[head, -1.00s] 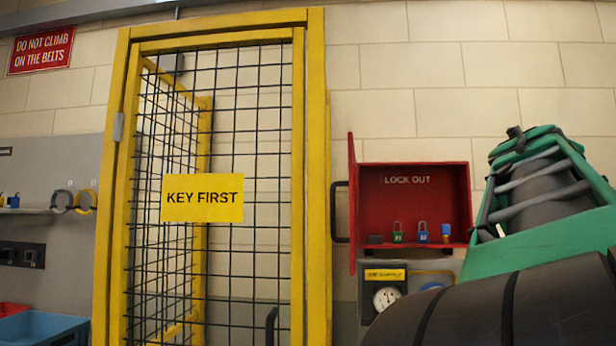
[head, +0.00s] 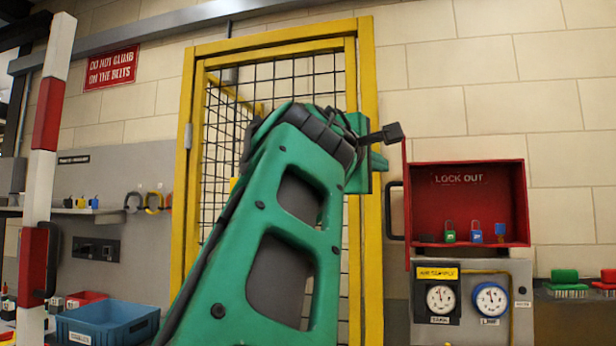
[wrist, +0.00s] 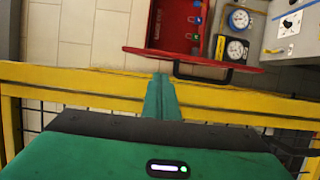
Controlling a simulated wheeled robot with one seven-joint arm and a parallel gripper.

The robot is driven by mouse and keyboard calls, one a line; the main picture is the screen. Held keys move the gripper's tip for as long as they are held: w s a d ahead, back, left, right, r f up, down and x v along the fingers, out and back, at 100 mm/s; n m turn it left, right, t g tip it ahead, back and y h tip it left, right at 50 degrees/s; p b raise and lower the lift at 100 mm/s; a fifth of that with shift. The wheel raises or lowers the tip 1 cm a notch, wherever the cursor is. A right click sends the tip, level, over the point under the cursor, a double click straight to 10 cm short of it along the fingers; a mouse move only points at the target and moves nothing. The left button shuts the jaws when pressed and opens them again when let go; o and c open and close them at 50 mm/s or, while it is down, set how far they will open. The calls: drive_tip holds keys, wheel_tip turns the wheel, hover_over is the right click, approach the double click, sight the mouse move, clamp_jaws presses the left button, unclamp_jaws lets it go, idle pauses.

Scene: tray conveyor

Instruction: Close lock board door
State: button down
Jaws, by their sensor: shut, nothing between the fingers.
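The red lock board (head: 468,165), marked LOCK OUT, hangs on the wall at the right of the head view. Its red door (head: 407,205) stands open at the left side, seen nearly edge-on, with a black handle (head: 389,222) on its left face. The wrist view also shows the board (wrist: 172,25), the door (wrist: 190,61) and the handle (wrist: 212,78). Several padlocks (head: 476,234) stand inside. My gripper (wrist: 160,77) is shut and empty, close to the door on its handle side. In the head view its tips (head: 384,162) are left of the door; contact cannot be told.
A yellow-framed mesh gate (head: 370,110) stands behind my arm. A gauge panel (head: 465,300) sits below the board. A red-and-white post (head: 45,150) and a blue bin (head: 105,325) are at the left.

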drive_tip(key=x, duration=0.9)
drive_tip(key=shift+w+d, duration=0.15)
drive_tip(key=shift+w, duration=0.15)
